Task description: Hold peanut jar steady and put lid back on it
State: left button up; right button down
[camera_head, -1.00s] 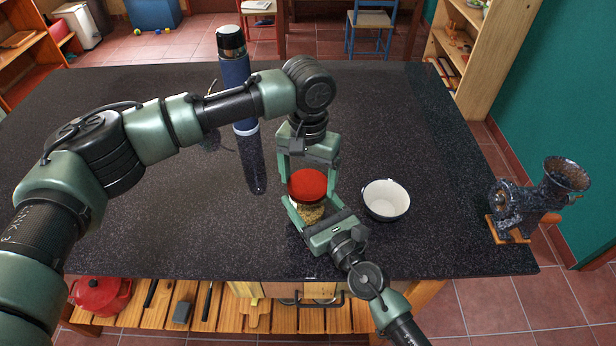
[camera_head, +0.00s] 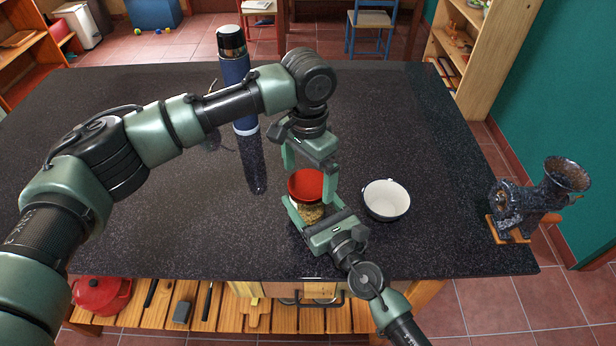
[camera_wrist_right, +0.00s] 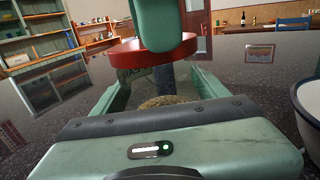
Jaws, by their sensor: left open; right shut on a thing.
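The peanut jar (camera_head: 311,213) stands upright near the front of the dark counter, with tan contents visible through its side. My right gripper (camera_head: 306,206) is shut around its body from the front right. The red lid (camera_head: 306,184) sits at the jar's mouth; in the right wrist view the lid (camera_wrist_right: 122,52) looks slightly tilted, and I cannot tell how well it is seated. My left gripper (camera_head: 310,174) is open over the lid from above, one finger on either side. One left finger hides the middle of the lid in the right wrist view.
A tall blue bottle (camera_head: 236,82) stands behind, near my left arm. A dark grinder (camera_head: 530,197) is at the right edge. The left part of the counter (camera_head: 150,215) is clear.

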aim_at(318, 212)
pick_arm(q)
notch_tip(318, 212, up, 11)
dwell(0.3)
jog(key=shift+f, duration=0.1)
pick_arm(e)
grip_release()
jog(key=b+v, duration=0.1)
jog(key=v, duration=0.6)
jog(key=shift+f, duration=0.1)
pick_arm(q)
jog(key=shift+f, duration=0.7)
pick_arm(e)
jog(key=shift+s+d, duration=0.25)
jog(key=shift+s, duration=0.05)
jog(key=shift+s, duration=0.15)
